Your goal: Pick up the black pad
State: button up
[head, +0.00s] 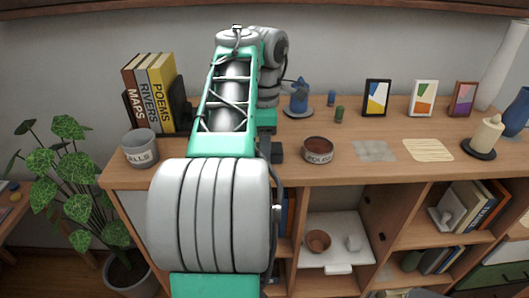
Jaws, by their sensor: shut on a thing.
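My gripper (272,152) is a small dark shape at the end of my green and grey arm, low over the front part of the wooden shelf top (345,172). It is just left of the grey bowl with dark contents. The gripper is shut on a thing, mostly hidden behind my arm. I cannot make out a black pad apart from the dark gripper parts. I cannot tell whether what is held touches the shelf top.
The bowl (318,150) is close on the right, then a grey pad (374,151) and a cream pad (428,149). A blue object (298,102) and small green and blue pieces stand behind. Books (150,90) and a grey pot (140,148) are left. Picture frames (376,98) line the back.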

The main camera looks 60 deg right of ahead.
jog(key=r+p, duration=0.2)
jog(key=r, duration=0.1)
jog(key=r+p, duration=0.1)
jog(key=p, duration=0.1)
jog(key=shift+a+r, duration=0.3)
jog(key=shift+r, duration=0.1)
jog(key=a+r+p, duration=0.1)
jog(key=a+r, duration=0.3)
jog(key=a, duration=0.2)
jog(key=s+a+r+p, duration=0.1)
jog(key=a+r+p, duration=0.1)
jog(key=a+r, duration=0.2)
jog(key=shift+s+a, duration=0.15)
jog(key=shift+a, duration=1.55)
